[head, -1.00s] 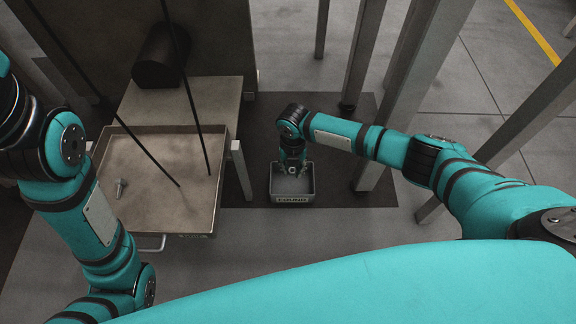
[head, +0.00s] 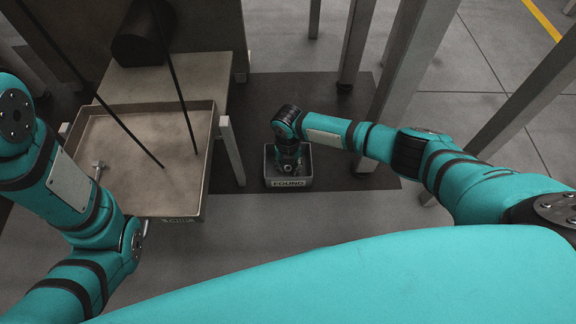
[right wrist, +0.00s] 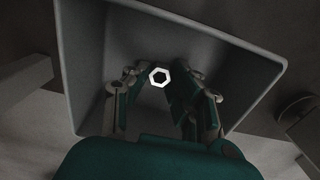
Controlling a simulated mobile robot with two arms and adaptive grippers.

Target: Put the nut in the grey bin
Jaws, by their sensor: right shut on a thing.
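The grey bin (head: 302,182) stands on the floor in the head view, with a "FOUND" label on its front. My right gripper (head: 288,169) reaches down inside it from above. In the right wrist view, the bin's walls (right wrist: 235,62) surround the fingers. The nut (right wrist: 159,77) is a pale hexagonal ring at the tips of my right gripper (right wrist: 157,84), which is shut on it. Whether the nut touches the bin's floor I cannot tell. My left arm shows at the left of the head view, but its gripper is out of the picture.
A shallow metal tray (head: 150,208) stands left of the bin, with a bolt (head: 98,168) at its left side. Two thin dark rods cross above the tray. Grey posts (head: 408,85) rise behind and right of the bin, close to my right arm.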

